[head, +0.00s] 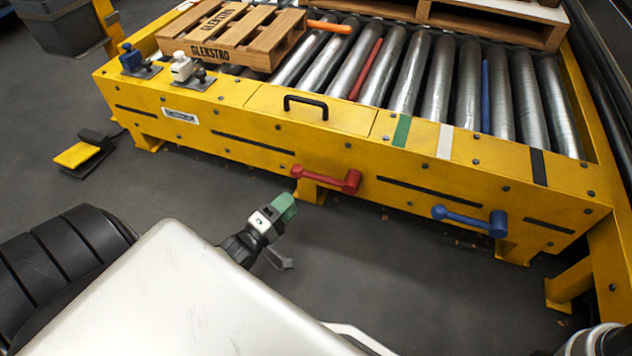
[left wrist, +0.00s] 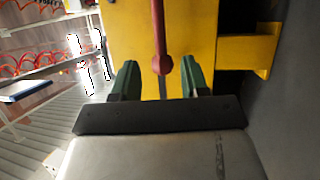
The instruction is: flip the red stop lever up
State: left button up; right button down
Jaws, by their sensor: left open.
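The red stop lever (head: 325,180) sits on the front face of the yellow conveyor frame (head: 228,138). Its pivot is at the right and its round knob points left, with the bar lying roughly along the beam. My left gripper (head: 284,207), with green fingertips, is just below and in front of the knob in the head view. In the left wrist view the left gripper (left wrist: 162,78) is open, and the red lever's knob (left wrist: 162,65) appears between and beyond its two fingers. I see no contact. My right gripper does not show.
A blue lever (head: 470,220) is to the right on the same face. A black handle (head: 305,104) stands above the red lever. A wooden pallet (head: 232,34) lies on the rollers (head: 408,75). A yellow foot pedal (head: 78,155) is on the floor at left.

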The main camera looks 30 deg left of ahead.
aim_at(316, 179)
pick_arm(q)
jog(key=b+x, duration=0.5)
jog(key=x, duration=0.5)
jog(key=shift+w+r, duration=0.1)
jog(key=shift+w, duration=0.2)
grip_shut()
